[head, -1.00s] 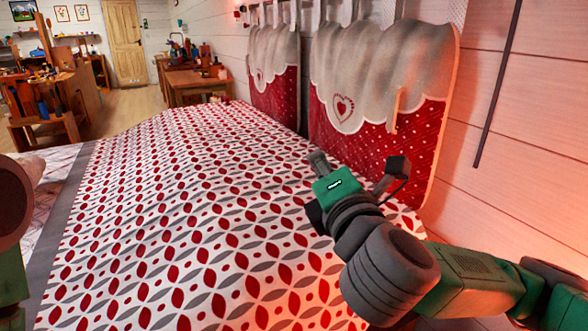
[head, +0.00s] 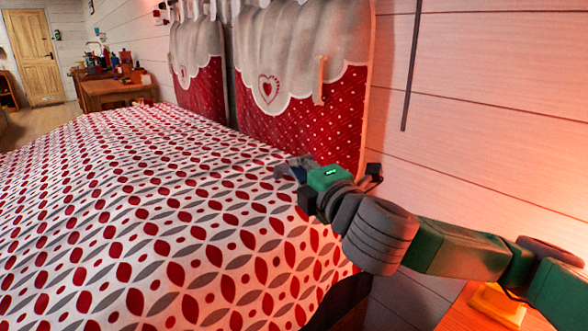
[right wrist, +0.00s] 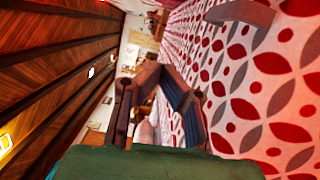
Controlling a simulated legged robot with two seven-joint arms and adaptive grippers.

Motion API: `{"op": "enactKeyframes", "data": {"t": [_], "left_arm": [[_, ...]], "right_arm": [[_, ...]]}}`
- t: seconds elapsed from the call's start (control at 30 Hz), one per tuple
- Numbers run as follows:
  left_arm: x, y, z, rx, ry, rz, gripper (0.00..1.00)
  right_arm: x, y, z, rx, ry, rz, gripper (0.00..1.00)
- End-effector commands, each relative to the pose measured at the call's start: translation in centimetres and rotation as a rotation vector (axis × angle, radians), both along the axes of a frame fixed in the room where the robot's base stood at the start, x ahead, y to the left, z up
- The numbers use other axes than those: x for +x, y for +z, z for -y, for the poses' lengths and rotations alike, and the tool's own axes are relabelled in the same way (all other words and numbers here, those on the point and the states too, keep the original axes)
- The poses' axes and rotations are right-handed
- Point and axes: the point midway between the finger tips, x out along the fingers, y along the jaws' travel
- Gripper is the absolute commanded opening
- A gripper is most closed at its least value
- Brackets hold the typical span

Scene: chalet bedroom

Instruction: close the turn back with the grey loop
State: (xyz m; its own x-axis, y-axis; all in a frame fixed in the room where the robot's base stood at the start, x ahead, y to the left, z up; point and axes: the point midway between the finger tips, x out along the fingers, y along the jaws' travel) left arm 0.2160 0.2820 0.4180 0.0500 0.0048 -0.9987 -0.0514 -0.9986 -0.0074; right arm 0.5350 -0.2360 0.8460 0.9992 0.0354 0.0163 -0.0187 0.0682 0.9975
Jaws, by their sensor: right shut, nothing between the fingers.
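The bed cover (head: 130,210), white with red and grey leaf shapes, lies spread over the bed and fills the left and middle of the head view. It also shows at the right of the right wrist view (right wrist: 250,85). My right gripper (head: 284,170) is over the cover near the headboard, shut and empty. Its fingers (right wrist: 160,72) show in the right wrist view, beside the cover. A grey curved piece (right wrist: 240,13) is at the top of that view; I cannot tell whether it is the loop. No grey loop is clear in the head view. My left gripper is out of view.
Two red headboard cushions (head: 335,115) with grey scalloped tops stand against the plank wall (head: 480,110). A wooden bedside top (head: 455,312) is at the lower right, below my right arm. A wooden table (head: 118,92) and a door (head: 33,58) are far back.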

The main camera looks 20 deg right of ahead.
Motion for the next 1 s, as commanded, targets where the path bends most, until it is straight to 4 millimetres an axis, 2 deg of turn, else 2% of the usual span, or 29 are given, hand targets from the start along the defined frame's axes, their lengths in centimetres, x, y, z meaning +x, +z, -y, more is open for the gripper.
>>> {"op": "enactKeyframes", "data": {"t": [0.47,0.57,0.67,1.0], "left_arm": [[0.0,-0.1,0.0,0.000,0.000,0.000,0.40],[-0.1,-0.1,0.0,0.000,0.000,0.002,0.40],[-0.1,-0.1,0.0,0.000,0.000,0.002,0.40],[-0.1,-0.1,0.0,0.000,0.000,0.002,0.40]], "right_arm": [[0.0,-0.2,0.1,0.007,0.000,-0.002,0.00],[0.1,0.3,0.1,0.008,0.000,0.000,0.00],[0.1,1.5,0.1,0.008,0.000,0.003,0.00],[0.1,7.9,0.2,0.009,0.000,0.003,0.00]]}}
